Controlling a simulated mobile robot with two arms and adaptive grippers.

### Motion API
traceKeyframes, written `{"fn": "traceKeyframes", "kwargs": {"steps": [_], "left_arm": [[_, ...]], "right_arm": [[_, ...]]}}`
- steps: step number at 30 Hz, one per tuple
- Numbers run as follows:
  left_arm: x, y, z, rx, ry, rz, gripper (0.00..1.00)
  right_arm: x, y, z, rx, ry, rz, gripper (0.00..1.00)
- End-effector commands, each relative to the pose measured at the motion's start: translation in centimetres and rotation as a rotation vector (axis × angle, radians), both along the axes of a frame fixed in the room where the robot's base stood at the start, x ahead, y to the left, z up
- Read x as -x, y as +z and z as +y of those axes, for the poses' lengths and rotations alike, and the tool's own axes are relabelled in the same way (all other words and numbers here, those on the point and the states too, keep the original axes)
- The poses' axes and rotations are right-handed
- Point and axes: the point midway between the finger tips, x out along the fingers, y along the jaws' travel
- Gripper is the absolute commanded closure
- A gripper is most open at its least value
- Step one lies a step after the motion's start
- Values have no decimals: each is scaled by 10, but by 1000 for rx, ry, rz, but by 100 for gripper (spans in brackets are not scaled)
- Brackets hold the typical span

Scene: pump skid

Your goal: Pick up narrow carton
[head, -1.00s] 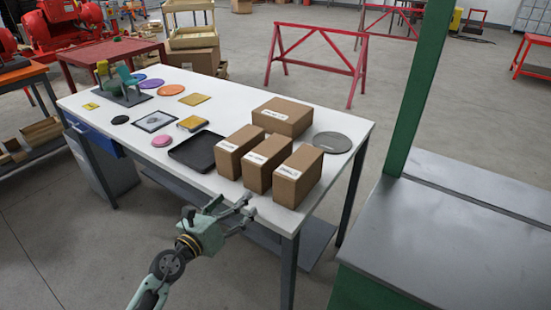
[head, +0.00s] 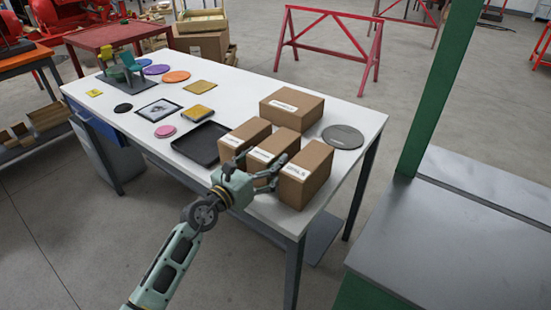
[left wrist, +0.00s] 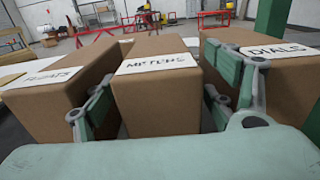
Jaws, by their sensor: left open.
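Three brown cartons stand side by side on the white table: a left one (head: 245,138), a middle one (head: 272,150) and a right one (head: 305,175). They look alike in size, so I cannot tell for sure which is the narrow carton. My left gripper (head: 262,172) is open at the near face of the middle carton. In the left wrist view, the middle carton (left wrist: 156,100) sits between its spread fingers (left wrist: 165,100), with the left carton (left wrist: 50,90) and the right carton, labelled DIALS (left wrist: 285,85), on either side. Whether the fingers touch is unclear. My right gripper is out of view.
A wider carton (head: 291,106) and a grey disc (head: 343,136) lie behind. A black tray (head: 200,144) is just left of the cartons. Discs, a picture frame and small items cover the table's far left. A green post (head: 440,90) stands right.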

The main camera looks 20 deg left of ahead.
Motion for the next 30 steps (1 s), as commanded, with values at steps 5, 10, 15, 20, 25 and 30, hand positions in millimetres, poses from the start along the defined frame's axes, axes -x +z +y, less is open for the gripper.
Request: {"fn": "traceKeyframes", "kwargs": {"steps": [5, 10, 15, 20, 25, 30], "left_arm": [[-25, 0, -9, 3, 1, -1, 22], [-31, 0, -11, 1, 0, 0, 22], [-31, 0, -11, 1, 0, 0, 24], [-31, 0, -11, 1, 0, 0, 38], [-31, 0, -11, 1, 0, 0, 52], [-31, 0, -11, 1, 0, 0, 67]], "right_arm": [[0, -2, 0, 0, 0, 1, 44], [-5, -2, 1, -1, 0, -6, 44], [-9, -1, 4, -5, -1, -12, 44], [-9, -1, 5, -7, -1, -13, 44], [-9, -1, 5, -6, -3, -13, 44], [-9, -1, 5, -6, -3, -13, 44]]}}
